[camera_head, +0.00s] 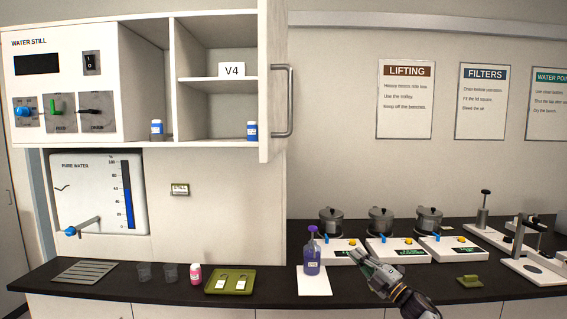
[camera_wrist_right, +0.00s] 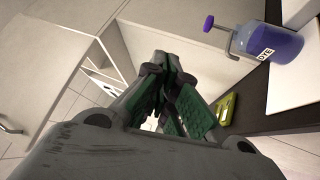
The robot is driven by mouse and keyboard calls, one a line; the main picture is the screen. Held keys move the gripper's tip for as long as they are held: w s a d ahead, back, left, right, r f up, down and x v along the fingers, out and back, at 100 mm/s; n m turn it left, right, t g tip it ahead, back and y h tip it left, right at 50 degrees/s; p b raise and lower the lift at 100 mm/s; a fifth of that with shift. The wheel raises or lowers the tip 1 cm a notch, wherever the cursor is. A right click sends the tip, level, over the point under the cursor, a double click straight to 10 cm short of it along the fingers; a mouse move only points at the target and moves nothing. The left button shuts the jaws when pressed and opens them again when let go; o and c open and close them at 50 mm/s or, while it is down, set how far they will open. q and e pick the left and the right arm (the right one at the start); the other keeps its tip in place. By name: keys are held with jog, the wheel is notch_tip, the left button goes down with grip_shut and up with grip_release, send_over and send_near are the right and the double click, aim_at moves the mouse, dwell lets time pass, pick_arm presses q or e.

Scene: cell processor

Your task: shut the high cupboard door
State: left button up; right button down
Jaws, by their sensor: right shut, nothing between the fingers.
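The high cupboard (camera_head: 210,77) hangs on the wall at the upper left in the head view. Its white door (camera_head: 272,75) stands open at the cupboard's right side, swung outward and seen at a steep angle. A grey bar handle (camera_head: 291,100) is on the door's right face. The shelves inside are exposed, with a V4 card and small blue bottles. My right gripper (camera_head: 366,258) is shut and empty, low over the counter, below and to the right of the door and apart from it. The right wrist view also shows its closed fingers (camera_wrist_right: 172,75). My left gripper is not in view.
A purple bottle (camera_head: 312,256) stands on a white mat just left of my right gripper. Several pots (camera_head: 380,220) on white heater units are behind it. A green tray (camera_head: 230,283) and pink bottle (camera_head: 195,274) are farther left. The wall right of the door is clear below the posters.

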jog(key=s+a+r+n+g+y+b, duration=0.1)
jog(key=s+a+r+n+g+y, duration=0.15)
jog(key=r+n, duration=0.4)
jog(key=s+a+r+n+g+y, duration=0.2)
jog(key=s+r+n+g+y, duration=0.15)
jog(key=r, duration=0.65)
jog(key=s+a+r+n+g+y+b, duration=0.1)
jog(key=s+a+r+n+g+y, duration=0.15)
jog(key=r+n, duration=0.45)
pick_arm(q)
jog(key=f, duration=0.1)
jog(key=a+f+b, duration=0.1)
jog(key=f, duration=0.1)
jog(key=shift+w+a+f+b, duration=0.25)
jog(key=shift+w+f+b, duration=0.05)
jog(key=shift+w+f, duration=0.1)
pick_arm(e)
jog(key=s+a+r+n+g+h, duration=0.2)
jog(key=s+r+n, duration=0.3)
jog(key=s, duration=0.4)
jog(key=s+a+r+n+g+h, duration=0.1)
jog(key=s+a+r+n+g, duration=0.1)
jog(key=s+r+n+g, duration=0.3)
jog(key=s+r+n, duration=0.1)
jog(key=s+r, duration=0.2)
jog(key=s, duration=0.1)
jog(key=shift+a+r+h, duration=0.15)
jog(key=shift+h, duration=0.2)
jog(key=shift+a+g, duration=0.1)
jog(key=shift+g, duration=0.15)
